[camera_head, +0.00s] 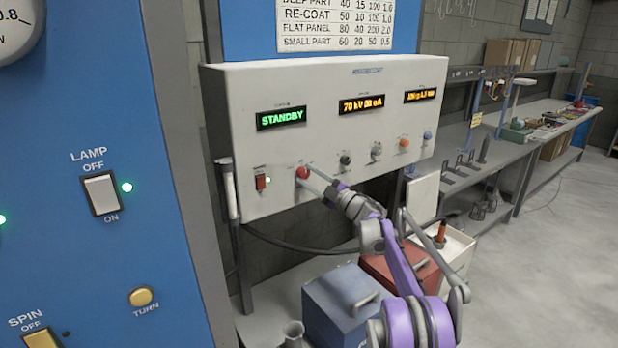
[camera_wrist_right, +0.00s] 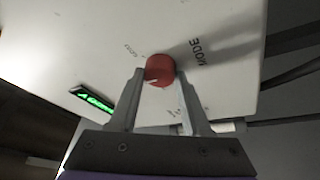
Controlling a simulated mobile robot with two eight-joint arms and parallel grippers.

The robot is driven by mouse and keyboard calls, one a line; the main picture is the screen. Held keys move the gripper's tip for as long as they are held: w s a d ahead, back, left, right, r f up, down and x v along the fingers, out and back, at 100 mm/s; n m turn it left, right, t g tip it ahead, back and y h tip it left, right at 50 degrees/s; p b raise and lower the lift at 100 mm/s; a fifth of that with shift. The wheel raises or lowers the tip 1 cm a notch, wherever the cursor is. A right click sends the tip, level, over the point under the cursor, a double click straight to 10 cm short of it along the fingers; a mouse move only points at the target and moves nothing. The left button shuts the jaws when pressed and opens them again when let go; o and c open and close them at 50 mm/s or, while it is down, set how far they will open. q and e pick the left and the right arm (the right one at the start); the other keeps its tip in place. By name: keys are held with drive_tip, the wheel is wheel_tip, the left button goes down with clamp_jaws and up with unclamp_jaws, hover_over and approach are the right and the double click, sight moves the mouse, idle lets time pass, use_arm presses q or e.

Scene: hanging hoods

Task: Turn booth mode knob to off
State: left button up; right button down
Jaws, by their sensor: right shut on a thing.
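The booth mode knob (camera_head: 303,173) is red and round, low on the left of the white control panel (camera_head: 262,90). In the right wrist view the red knob (camera_wrist_right: 159,69) sits between the fingertips, with the word MODE printed beside it. My right gripper (camera_head: 312,174) reaches it from the lower right. In the right wrist view the gripper (camera_wrist_right: 159,76) is shut on the knob. A green display (camera_head: 281,117) above the knob reads STANDBY. The knob's pointer mark and its off label are too small to read surely. My left gripper is not in view.
Several more knobs, including a dark one (camera_head: 345,159), line the panel to the right. A blue box (camera_head: 340,305) and a red box (camera_head: 385,275) stand below. A blue cabinet (camera_head: 90,240) fills the left.

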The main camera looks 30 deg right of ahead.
idle(0.4)
drive_tip(key=shift+c, duration=1.8)
unclamp_jaws()
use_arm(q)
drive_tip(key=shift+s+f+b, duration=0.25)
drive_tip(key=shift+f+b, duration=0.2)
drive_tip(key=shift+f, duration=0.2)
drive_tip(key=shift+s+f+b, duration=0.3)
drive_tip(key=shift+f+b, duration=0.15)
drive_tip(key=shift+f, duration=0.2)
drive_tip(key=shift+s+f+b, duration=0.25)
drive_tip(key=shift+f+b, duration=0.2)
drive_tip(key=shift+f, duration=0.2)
use_arm(e)
drive_tip(key=v, duration=1)
drive_tip(key=shift+s, duration=0.35)
drive_tip(key=shift+d+f, duration=0.15)
